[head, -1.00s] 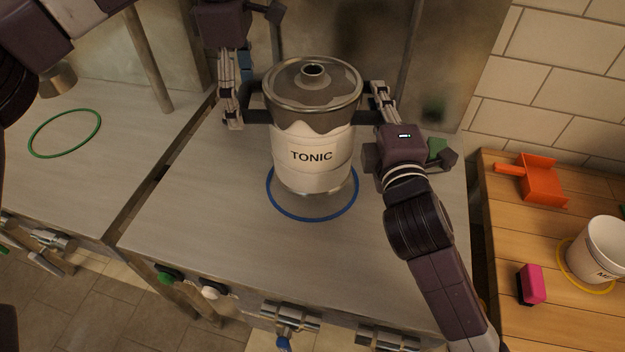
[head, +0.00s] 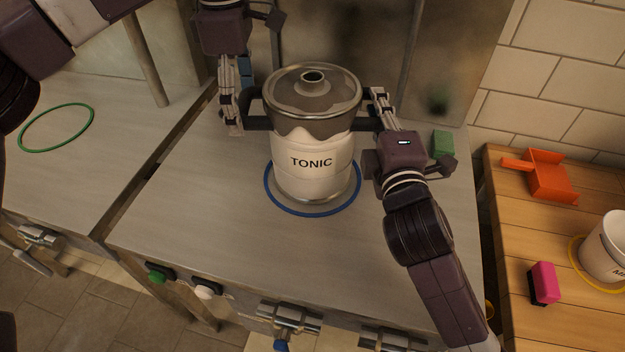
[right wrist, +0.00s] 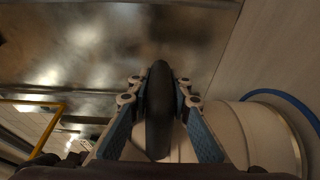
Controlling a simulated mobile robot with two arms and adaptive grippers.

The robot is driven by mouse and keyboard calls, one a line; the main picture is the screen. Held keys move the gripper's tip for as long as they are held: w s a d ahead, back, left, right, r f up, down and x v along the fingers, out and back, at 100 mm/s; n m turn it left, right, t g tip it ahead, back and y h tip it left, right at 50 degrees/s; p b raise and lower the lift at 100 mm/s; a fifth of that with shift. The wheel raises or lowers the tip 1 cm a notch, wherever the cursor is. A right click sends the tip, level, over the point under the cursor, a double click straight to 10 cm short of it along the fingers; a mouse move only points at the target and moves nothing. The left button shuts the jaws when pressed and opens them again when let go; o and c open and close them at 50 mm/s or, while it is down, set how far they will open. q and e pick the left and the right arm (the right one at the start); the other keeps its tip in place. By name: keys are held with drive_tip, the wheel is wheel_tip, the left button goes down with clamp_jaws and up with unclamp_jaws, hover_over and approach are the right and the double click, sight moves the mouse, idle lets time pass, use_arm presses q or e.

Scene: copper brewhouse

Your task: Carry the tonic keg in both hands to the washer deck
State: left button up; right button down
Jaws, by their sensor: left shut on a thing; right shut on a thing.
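The tonic keg (head: 313,160) is a white and steel drum with a steel lid and a "TONIC" label. It is upright within the blue ring (head: 268,198) on the steel deck (head: 200,210); I cannot tell whether its base touches the deck. My left gripper (head: 237,124) is shut on the keg's dark left handle. My right gripper (head: 378,98) is shut on the right handle. In the right wrist view that black handle (right wrist: 158,115) lies between the fingers, with the keg's pale side (right wrist: 265,140) beside it.
A green ring (head: 57,127) marks the left steel surface, across a dark gap. A wooden counter (head: 520,230) on the right holds an orange dustpan (head: 550,176), a pink block (head: 543,282) and a white bucket (head: 605,250). A green block (head: 443,143) stands behind my right gripper. Taps and knobs line the front edge.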

use_arm(q)
drive_tip(key=shift+f, duration=0.4)
use_arm(e)
drive_tip(key=shift+f, duration=0.4)
use_arm(q)
drive_tip(key=o, duration=1.5)
drive_tip(key=shift+r, duration=0.1)
drive_tip(key=shift+c, duration=0.2)
use_arm(e)
drive_tip(key=c, duration=2.1)
unclamp_jaws()
drive_tip(key=shift+r, duration=0.1)
use_arm(q)
drive_tip(key=shift+o, duration=1.4)
drive_tip(key=shift+s, duration=0.1)
use_arm(e)
drive_tip(key=o, duration=0.3)
drive_tip(key=shift+o, duration=0.2)
use_arm(q)
drive_tip(key=shift+r, duration=0.15)
wheel_tip(320, 180, up, 12)
use_arm(e)
drive_tip(key=shift+d, duration=0.1)
